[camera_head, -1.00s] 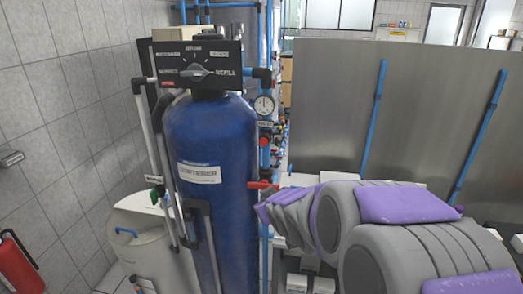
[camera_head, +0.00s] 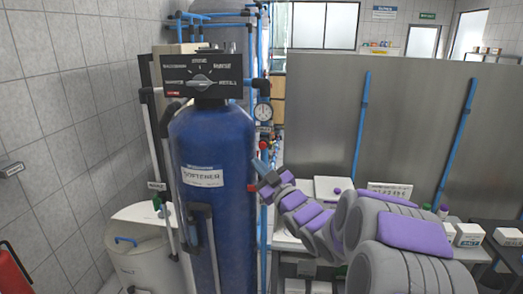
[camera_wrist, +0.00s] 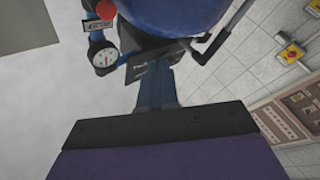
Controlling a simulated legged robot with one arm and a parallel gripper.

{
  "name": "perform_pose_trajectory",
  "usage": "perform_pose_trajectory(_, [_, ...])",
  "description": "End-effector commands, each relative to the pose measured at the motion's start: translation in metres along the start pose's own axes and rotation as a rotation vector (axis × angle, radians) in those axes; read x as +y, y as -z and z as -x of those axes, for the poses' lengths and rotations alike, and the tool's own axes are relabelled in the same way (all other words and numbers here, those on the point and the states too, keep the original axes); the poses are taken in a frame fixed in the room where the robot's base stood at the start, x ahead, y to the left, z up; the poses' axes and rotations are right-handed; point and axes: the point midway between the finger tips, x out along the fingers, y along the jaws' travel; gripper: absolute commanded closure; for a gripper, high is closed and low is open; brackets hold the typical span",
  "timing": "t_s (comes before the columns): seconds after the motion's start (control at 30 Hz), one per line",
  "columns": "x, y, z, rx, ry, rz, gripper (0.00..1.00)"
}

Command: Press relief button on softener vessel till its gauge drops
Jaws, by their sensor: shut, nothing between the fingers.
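The softener vessel (camera_head: 212,150) is a tall blue cylinder with a white label and a black control head. Its round white gauge (camera_head: 263,112) is on the right side and also shows in the wrist view (camera_wrist: 104,58); the reading is too small to tell. A small label and a red button (camera_head: 264,142) sit below the gauge; the red button also shows in the wrist view (camera_wrist: 106,10). My gripper (camera_head: 264,169) is shut and empty, just below the red button, apparently apart from it. In the wrist view its narrow fingers (camera_wrist: 157,80) point up the picture, to the right of the gauge.
A white tank (camera_head: 140,255) stands left of the vessel. A table with boxes (camera_head: 467,234) is behind my arm, and a large grey panel (camera_head: 415,130) with blue pipes is behind it. Dark pipes run close to the vessel. A red extinguisher (camera_head: 12,268) is at far left.

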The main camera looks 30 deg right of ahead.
Motion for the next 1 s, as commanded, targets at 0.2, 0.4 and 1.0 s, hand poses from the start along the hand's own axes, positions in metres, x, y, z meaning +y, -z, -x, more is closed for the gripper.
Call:
perform_pose_trajectory(0.2, [0.0, 0.0, 0.0, 0.001, 0.0, 0.0, 1.0])
perform_pose_trajectory(0.4, [0.001, -0.001, -0.001, 0.0, 0.0, 0.0, 1.0])
perform_pose_trajectory(1.0, [0.032, -0.03, -0.043, -0.003, -0.001, 0.0, 1.0])
